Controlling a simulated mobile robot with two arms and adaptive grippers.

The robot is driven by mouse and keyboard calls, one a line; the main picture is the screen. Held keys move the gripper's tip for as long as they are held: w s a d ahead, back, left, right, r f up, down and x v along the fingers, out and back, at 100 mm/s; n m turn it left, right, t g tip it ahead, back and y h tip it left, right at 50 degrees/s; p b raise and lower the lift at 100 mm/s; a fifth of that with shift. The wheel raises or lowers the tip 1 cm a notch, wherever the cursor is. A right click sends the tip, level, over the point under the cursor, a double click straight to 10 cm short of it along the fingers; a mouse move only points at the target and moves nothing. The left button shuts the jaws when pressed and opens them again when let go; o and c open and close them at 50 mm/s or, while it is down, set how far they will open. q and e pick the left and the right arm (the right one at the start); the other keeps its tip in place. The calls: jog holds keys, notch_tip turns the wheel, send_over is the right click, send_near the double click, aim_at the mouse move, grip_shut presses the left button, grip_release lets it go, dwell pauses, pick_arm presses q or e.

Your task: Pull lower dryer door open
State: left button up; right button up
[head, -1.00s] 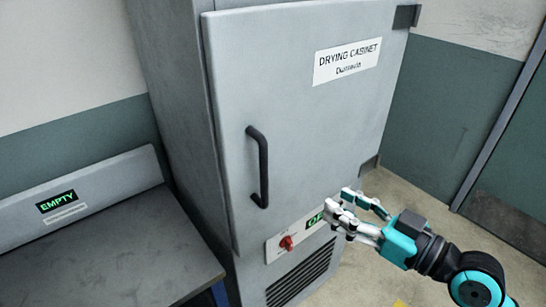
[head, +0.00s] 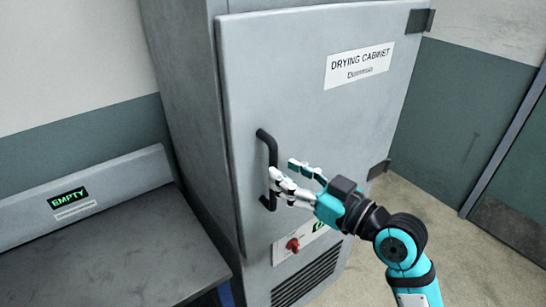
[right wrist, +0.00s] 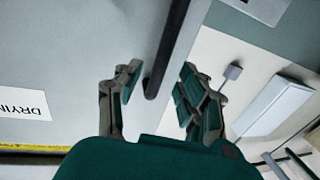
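The drying cabinet's grey door (head: 320,120) fills the middle of the head view and appears shut. Its black bar handle (head: 272,152) stands upright near the door's left edge. My right gripper (head: 284,170) is at the lower half of the handle, on its right side in the head view. In the right wrist view, the fingers (right wrist: 160,88) are spread, with the dark handle (right wrist: 172,45) running between them. Neither finger pad clearly presses on it. My left gripper is out of view.
A red knob (head: 292,245) and a vent grille (head: 306,284) sit below the door. Hinges (head: 420,21) are on the door's right side. A grey bench (head: 110,250) with an EMPTY sign (head: 68,198) stands left of the cabinet. The floor (head: 445,215) to the right looks clear.

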jog(key=shift+p+x, duration=0.45)
jog(key=shift+x, duration=1.75)
grip_shut()
jog(key=shift+f, duration=0.1)
